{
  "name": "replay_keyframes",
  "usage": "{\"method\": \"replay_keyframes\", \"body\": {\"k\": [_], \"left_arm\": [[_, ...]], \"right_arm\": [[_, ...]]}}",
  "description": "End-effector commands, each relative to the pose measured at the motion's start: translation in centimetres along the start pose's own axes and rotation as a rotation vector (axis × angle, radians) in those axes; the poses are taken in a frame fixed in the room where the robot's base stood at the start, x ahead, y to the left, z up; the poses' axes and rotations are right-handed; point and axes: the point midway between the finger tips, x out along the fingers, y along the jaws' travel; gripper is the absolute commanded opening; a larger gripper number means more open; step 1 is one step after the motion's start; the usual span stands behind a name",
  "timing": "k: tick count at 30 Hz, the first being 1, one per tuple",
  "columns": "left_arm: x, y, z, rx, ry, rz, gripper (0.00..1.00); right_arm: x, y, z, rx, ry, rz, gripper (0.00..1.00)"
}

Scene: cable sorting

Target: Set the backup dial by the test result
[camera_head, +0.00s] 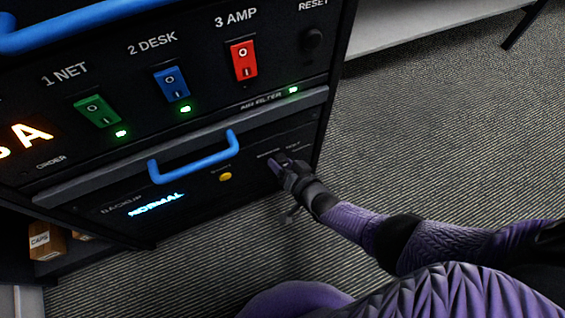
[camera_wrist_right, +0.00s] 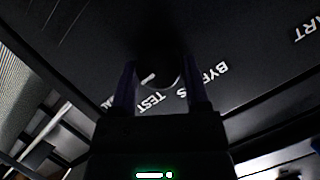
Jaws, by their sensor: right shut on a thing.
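The backup panel (camera_head: 110,224) is the lower part of the black rack, with a glowing "NORMAL" display (camera_head: 156,205) and a yellow round button (camera_head: 225,176). My right gripper (camera_head: 278,166) is at the panel's right side, over the dial, which it mostly hides in the head view. In the right wrist view the dark round dial (camera_wrist_right: 160,72) with a light pointer mark sits between the two fingers of my right gripper (camera_wrist_right: 158,88), shut on it. The words "TEST" and "BYPASS" show beside the dial; a third label is partly hidden. My left gripper is not in view.
Above are green (camera_head: 97,110), blue (camera_head: 172,84) and red (camera_head: 243,60) rocker switches, several lit green lamps and a black reset knob (camera_head: 312,40). A blue handle (camera_head: 195,158) sticks out left of my right gripper. Carpet (camera_head: 430,120) to the right is clear.

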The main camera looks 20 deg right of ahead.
Motion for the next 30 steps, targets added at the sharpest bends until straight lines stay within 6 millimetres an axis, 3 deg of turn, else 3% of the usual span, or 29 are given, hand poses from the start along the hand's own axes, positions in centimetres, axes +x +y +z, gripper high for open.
{"method": "replay_keyframes", "body": {"k": [15, 16, 17, 18, 28, 30], "left_arm": [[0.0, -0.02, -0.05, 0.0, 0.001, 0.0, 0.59], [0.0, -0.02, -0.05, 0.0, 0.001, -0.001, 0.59], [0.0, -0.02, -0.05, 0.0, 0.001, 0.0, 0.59], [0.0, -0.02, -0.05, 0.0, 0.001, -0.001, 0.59], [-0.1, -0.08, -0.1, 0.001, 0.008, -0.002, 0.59], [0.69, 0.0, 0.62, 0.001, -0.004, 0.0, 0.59]], "right_arm": [[-0.04, 0.09, 0.09, 0.02, -0.003, -0.005, 0.01], [-0.04, 0.09, 0.08, 0.02, -0.003, -0.005, 0.64], [-0.04, 0.09, 0.08, 0.019, -0.003, -0.005, 0.71], [-0.04, 0.08, 0.07, 0.019, -0.002, -0.005, 0.74], [-0.26, -0.01, -0.05, 0.018, -0.001, -0.006, 0.74], [-0.72, -0.06, -0.14, 0.017, -0.001, -0.006, 0.74]]}}
